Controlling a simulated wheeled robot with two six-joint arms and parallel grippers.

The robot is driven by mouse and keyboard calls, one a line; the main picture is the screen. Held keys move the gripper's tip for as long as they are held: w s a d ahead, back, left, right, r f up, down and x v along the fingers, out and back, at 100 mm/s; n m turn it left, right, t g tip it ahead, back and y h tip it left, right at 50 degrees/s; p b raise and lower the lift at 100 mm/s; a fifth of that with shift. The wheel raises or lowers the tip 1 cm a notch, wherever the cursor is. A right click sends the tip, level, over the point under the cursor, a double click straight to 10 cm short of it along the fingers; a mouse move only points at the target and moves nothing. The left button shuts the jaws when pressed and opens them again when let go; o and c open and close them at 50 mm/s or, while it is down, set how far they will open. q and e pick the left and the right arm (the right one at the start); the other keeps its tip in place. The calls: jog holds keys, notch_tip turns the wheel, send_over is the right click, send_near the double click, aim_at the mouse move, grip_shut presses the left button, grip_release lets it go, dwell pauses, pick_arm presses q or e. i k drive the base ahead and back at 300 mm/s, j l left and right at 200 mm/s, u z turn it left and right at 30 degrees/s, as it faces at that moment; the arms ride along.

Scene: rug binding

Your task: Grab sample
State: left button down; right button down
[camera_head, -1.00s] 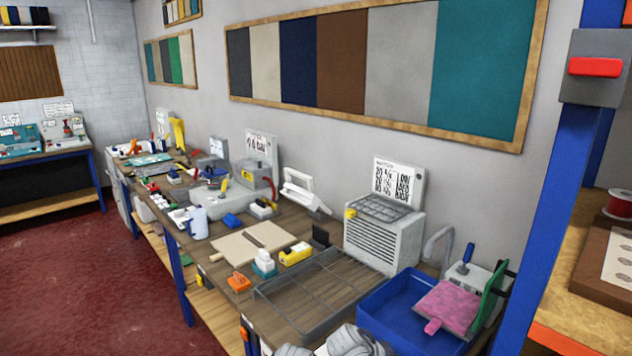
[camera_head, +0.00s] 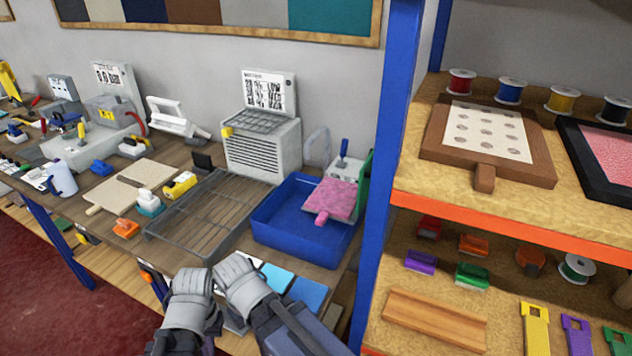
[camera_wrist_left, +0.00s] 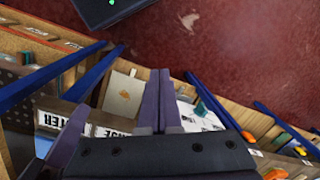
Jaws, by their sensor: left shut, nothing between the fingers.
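A pink sample-like piece with a short tab (camera_head: 330,197) lies over the right part of a blue tray (camera_head: 268,228) on the bench. Flat blue and pale pieces (camera_head: 277,278) lie in front of the tray, partly hidden by my arms. My left gripper (camera_head: 192,284) is at the bottom of the head view, in front of the wire rack and apart from the pink piece. In the left wrist view its dark fingers (camera_wrist_left: 160,95) are together and empty, with bench legs and red floor beyond. My right gripper (camera_head: 240,275) is beside it; its jaws are unclear.
A wire rack (camera_head: 205,222) stands left of the tray, a grey vented box (camera_head: 262,148) behind. A blue post (camera_head: 386,150) separates the bench from shelves with spools and a brown dotted board (camera_head: 487,133). Red floor (camera_head: 35,265) is clear at left.

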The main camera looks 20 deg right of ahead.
aim_at(334, 198)
jog(key=k, duration=0.65)
jog(key=z, duration=1.4)
jog(key=k+j, duration=0.1)
jog(key=j, duration=0.2)
jog(key=k+j+z, duration=0.1)
jog(key=j, duration=0.2)
jog(key=k+j, duration=0.15)
jog(key=j, duration=0.15)
